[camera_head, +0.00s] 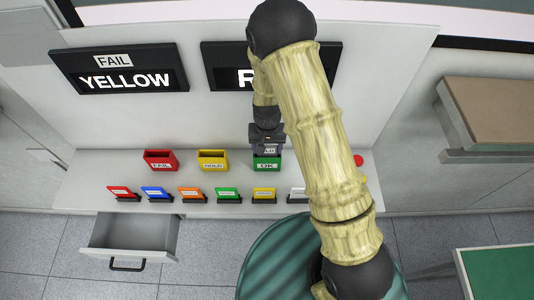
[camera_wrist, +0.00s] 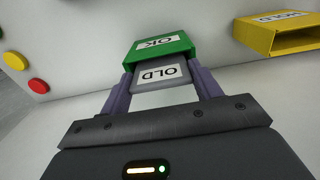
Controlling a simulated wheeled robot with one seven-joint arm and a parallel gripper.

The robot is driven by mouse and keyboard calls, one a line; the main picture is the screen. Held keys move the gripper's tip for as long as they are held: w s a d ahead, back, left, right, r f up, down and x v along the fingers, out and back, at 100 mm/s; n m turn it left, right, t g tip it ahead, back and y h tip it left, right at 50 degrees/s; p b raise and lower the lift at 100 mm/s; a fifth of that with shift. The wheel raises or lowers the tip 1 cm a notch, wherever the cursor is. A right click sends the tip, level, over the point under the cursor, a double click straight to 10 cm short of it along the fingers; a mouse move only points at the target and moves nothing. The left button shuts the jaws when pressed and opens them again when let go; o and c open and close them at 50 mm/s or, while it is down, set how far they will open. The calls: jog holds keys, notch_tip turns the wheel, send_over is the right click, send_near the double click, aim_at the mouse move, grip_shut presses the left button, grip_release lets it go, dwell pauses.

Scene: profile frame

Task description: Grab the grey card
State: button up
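The grey card (camera_wrist: 160,75), with a white label reading OLD, sits between the two purple fingers of my gripper (camera_wrist: 160,84). The fingers meet its two side edges with no clear gap. The card's far end is at the green OK box (camera_wrist: 162,48), and how deep it sits in the box is hidden. In the head view the grey card (camera_head: 269,150) shows just above the green box (camera_head: 267,163), under my gripper (camera_head: 266,145). My arm covers part of the bench to the right.
A yellow HOLD box (camera_head: 212,160) and a red FAIL box (camera_head: 160,160) stand left of the green box. Several coloured cards in holders line the front, including a green one (camera_head: 228,194). A red button (camera_head: 358,160) is at right. An open drawer (camera_head: 130,235) juts out below.

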jog(key=shift+r, duration=0.1)
notch_tip(320, 180, up, 10)
jog(key=b, duration=0.3)
dwell(0.5)
dwell(0.5)
